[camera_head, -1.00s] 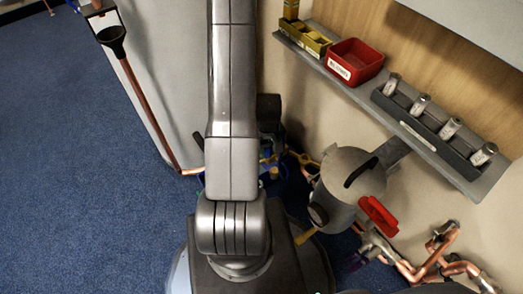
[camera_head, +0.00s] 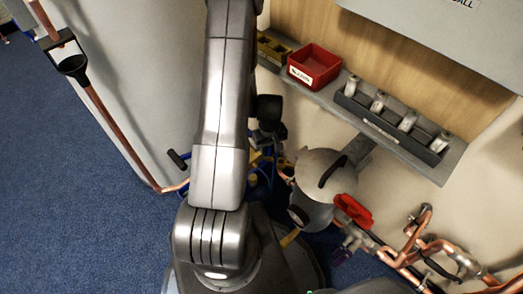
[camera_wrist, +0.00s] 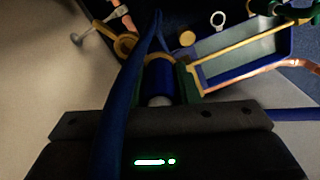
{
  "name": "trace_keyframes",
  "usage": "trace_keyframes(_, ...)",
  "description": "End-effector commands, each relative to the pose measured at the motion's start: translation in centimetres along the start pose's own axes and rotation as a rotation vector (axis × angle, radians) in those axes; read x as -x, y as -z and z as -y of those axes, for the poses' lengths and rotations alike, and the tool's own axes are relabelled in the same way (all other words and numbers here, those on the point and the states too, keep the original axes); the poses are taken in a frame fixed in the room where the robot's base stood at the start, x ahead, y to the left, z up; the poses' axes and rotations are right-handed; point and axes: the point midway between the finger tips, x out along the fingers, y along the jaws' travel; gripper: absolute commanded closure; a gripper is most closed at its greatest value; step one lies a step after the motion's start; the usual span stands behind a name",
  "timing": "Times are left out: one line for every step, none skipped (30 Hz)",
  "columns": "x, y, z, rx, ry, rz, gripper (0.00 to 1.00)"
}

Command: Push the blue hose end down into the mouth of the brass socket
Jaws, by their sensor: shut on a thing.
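In the wrist view my gripper (camera_wrist: 160,68) is shut on a thick blue piece, the hose end (camera_wrist: 160,78), between its two dark jaws. A blue hose (camera_wrist: 122,105) runs from the bottom edge up past the left jaw, narrowing at the top. A brass ring (camera_wrist: 126,45) sits just left of the jaw tips, and a round brass disc (camera_wrist: 187,38) lies to the right. I cannot tell which of these is the brass socket, or whether the hose end touches it. In the head view my arm hides the jaws; blue parts (camera_head: 262,178) show beside it.
A grey pot (camera_head: 325,175) and a red handle (camera_head: 353,211) stand right of my arm, with copper pipes (camera_head: 415,240) beyond. A shelf (camera_head: 440,165) holds a red bin (camera_head: 314,66). A blue-framed tray (camera_wrist: 245,48) lies right of the jaws.

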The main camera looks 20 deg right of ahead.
Motion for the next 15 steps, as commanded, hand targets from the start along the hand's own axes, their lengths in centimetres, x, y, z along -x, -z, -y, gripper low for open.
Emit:
trace_keyframes(-0.1, 0.1, -0.6, -0.011, -0.001, -0.003, 0.98)
trace_keyframes(-0.1, 0.1, -0.9, -0.016, -0.002, -0.003, 0.98)
trace_keyframes(-0.1, 0.1, -1.3, -0.023, -0.001, -0.002, 0.98)
trace_keyframes(-0.1, 0.1, -1.6, -0.029, -0.001, -0.002, 0.98)
trace_keyframes(-0.1, 0.2, -1.9, -0.035, -0.001, -0.002, 0.98)
trace_keyframes(-0.1, 0.2, -2.3, -0.041, -0.002, -0.003, 0.98)
trace_keyframes(-0.1, 0.2, -2.6, -0.047, -0.002, -0.003, 0.98)
trace_keyframes(-0.1, 0.2, -2.9, -0.053, -0.001, -0.002, 0.98)
trace_keyframes(-0.1, 0.3, -3.3, -0.061, -0.001, -0.002, 0.98)
trace_keyframes(0.0, 0.3, -3.6, -0.066, -0.001, -0.002, 0.98)
trace_keyframes(0.0, 0.3, -3.9, -0.071, -0.001, -0.002, 0.98)
trace_keyframes(-0.1, 0.3, -4.3, -0.078, -0.001, -0.003, 0.98)
trace_keyframes(-0.1, 0.4, -4.6, -0.084, -0.001, -0.002, 0.98)
trace_keyframes(-0.1, 0.4, -4.9, -0.09, -0.001, -0.002, 0.98)
trace_keyframes(-0.1, 0.4, -5.3, -0.097, -0.001, -0.002, 0.98)
